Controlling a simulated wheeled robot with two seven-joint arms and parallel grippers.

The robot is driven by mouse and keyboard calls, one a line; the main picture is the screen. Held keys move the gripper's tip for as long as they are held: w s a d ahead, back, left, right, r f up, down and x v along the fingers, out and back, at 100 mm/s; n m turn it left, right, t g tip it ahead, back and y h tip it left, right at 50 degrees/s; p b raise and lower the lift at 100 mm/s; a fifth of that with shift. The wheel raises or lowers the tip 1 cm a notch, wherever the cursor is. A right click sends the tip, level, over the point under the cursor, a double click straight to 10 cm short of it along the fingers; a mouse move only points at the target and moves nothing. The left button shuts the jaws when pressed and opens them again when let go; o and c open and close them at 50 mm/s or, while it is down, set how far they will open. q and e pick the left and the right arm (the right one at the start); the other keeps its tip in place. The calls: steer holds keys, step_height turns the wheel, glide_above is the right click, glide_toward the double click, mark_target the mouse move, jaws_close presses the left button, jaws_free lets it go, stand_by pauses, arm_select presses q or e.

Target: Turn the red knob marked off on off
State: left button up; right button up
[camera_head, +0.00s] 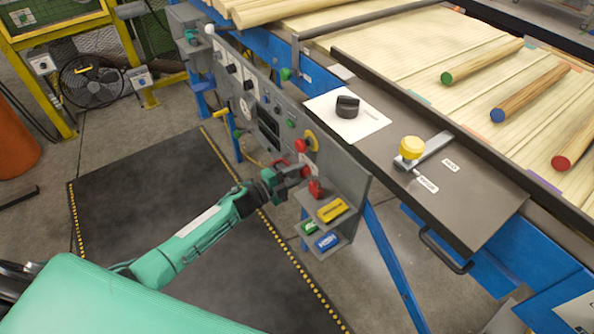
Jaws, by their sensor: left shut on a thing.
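A grey control panel (341,172) slopes along the blue frame, with several knobs and buttons. My left gripper (301,173) reaches it from the lower left, with its green arm stretched over the dark floor mat. Its jaws are shut on a small red knob (307,171) low on the panel, which they partly hide. The off and on marks cannot be read at this size. Another red part (316,189) sits just below and right of the jaws. My right gripper is not in view.
A red button (300,145) and a yellow-ringed button (312,140) sit close above the jaws. A small shelf with a yellow box (333,210) and a blue box (327,241) juts out below. A dark bench (440,205) stands right. The floor mat (150,190) is clear.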

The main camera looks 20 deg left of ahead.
arm_select(q)
steer(key=shift+n, duration=0.5)
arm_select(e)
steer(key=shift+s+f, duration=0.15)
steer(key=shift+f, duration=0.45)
arm_select(q)
steer(key=o, duration=1)
steer(key=shift+f, duration=0.1)
steer(key=shift+v, duration=6.95)
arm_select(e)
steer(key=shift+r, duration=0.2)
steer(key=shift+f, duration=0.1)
